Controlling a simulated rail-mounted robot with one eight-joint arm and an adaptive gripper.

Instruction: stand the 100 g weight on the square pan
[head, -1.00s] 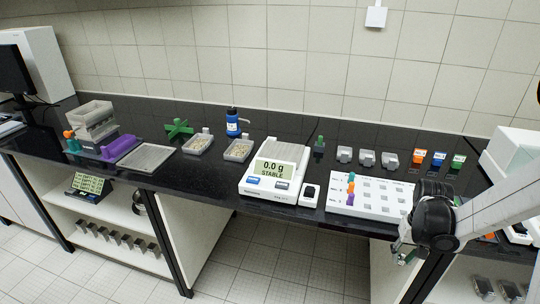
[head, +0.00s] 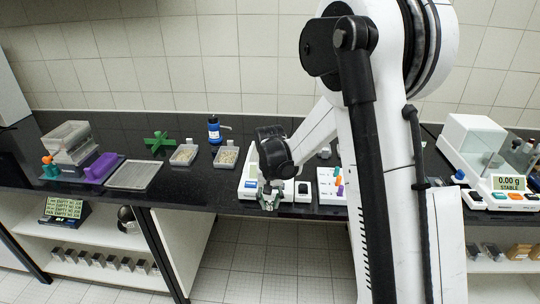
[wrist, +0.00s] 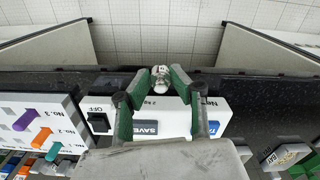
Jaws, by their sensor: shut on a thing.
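My gripper (head: 269,203) is at the front of the white balance (head: 246,186) in the head view. In the wrist view its green fingers (wrist: 161,84) are shut on a small shiny metal weight (wrist: 160,75). I cannot read a mark on it. The weight appears in front of the balance's front edge, over the strip of dark bench and the floor. The balance's front panel (wrist: 219,112) shows beneath the fingers in the wrist view. The square pan is hidden behind my arm in the head view, and I cannot make it out in the wrist view.
Sample trays (head: 184,156), a blue bottle (head: 214,130) and a green cross (head: 158,143) stand to the left.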

